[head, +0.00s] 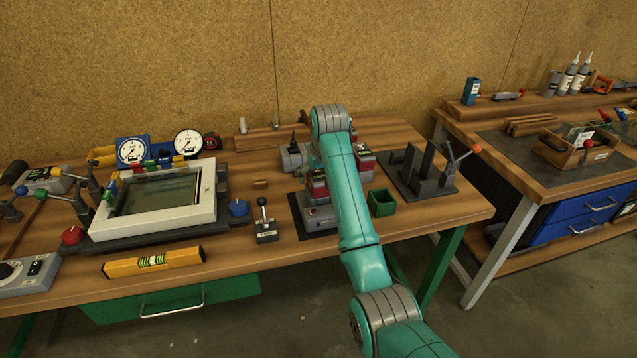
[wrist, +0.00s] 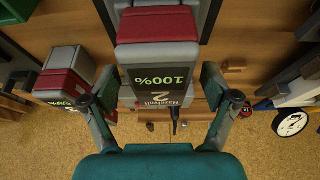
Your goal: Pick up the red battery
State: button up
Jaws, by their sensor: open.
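In the wrist view a red and grey battery (wrist: 158,24) with a black label reading 100% lies between the fingers of my gripper (wrist: 158,80). The fingers are open, one on each side, with gaps visible beside it. A second red and grey battery (wrist: 68,75) stands to the left in that view, its label partly cut off by the finger. In the head view red and grey battery parts show left of my arm (head: 317,188) and right of it (head: 363,160).
A green box (head: 382,202) stands right of my arm, with a dark metal stand (head: 420,170) beyond it. A small lever box (head: 265,228) and a framed glass panel (head: 155,205) are to the left. The cork wall (head: 400,50) is behind the bench.

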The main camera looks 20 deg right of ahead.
jog(key=shift+c, duration=0.2)
jog(key=c, duration=1.3)
notch_tip(320, 180, up, 10)
jog(key=shift+r, duration=0.25)
jog(key=shift+c, duration=0.2)
jog(key=o, duration=0.4)
jog(key=c, duration=0.4)
jog(key=shift+r, duration=0.25)
